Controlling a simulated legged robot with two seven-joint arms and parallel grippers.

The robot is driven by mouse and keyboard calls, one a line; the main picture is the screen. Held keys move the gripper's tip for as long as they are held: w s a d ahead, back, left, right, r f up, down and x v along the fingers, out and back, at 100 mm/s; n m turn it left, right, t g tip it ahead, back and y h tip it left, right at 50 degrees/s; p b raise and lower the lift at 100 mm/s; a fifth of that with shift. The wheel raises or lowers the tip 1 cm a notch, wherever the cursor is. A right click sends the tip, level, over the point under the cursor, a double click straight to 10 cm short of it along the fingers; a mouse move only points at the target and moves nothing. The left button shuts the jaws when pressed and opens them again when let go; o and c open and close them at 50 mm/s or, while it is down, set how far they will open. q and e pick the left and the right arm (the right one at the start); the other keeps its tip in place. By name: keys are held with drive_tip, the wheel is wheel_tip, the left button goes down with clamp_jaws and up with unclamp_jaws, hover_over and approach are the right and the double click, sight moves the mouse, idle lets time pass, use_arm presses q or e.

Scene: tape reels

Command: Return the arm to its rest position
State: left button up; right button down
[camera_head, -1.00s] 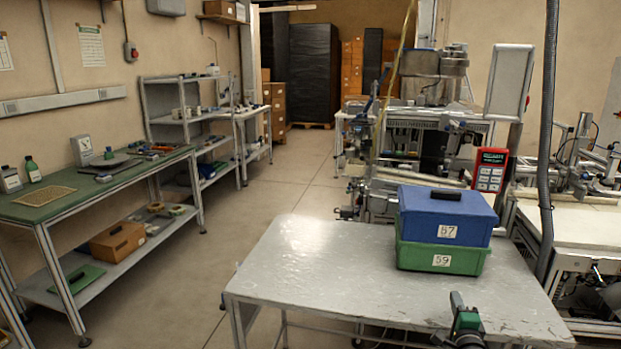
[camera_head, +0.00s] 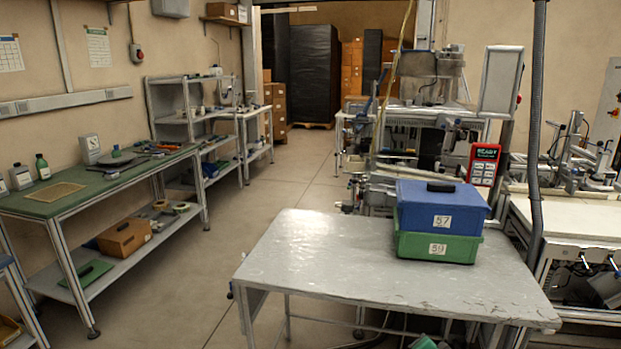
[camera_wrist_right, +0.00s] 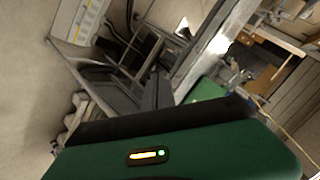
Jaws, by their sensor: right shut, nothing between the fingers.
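My right gripper (camera_wrist_right: 158,92) shows in the right wrist view as dark fingers beyond its green housing, which carries a small lit indicator. It is shut and holds nothing. In the head view only a small green piece of my right arm (camera_head: 424,342) shows at the bottom edge, below the front edge of the grey table (camera_head: 320,262). A blue box marked 57 (camera_head: 441,207) sits on a green box marked 59 (camera_head: 437,247) on that table, apart from the arm. My left gripper is not in view.
A green-topped bench (camera_head: 95,180) stands at the left, with a brown box (camera_head: 124,238) and tape reels (camera_head: 181,207) on its lower shelf. Machinery (camera_head: 430,120) and a red READY panel (camera_head: 484,165) stand behind the table. The aisle floor (camera_head: 290,185) is clear.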

drive_tip(key=s+a+f+n+g, duration=0.1)
drive_tip(key=s+a+n+g, duration=0.25)
drive_tip(key=s, duration=0.65)
drive_tip(key=s+a+f+n+g, duration=0.2)
drive_tip(key=s+n, duration=0.2)
drive_tip(key=s, duration=0.6)
drive_tip(key=s+a+f+n+g, duration=0.1)
drive_tip(key=s+a+n+g, duration=0.15)
drive_tip(key=s, duration=0.75)
wheel_tip(320, 180, up, 14)
drive_tip(key=p, duration=1.4)
drive_tip(key=shift+d+f+n+g+y, duration=0.2)
drive_tip(key=shift+n+g+y, duration=0.1)
drive_tip(key=shift+g, duration=0.1)
drive_tip(key=shift+w, duration=0.15)
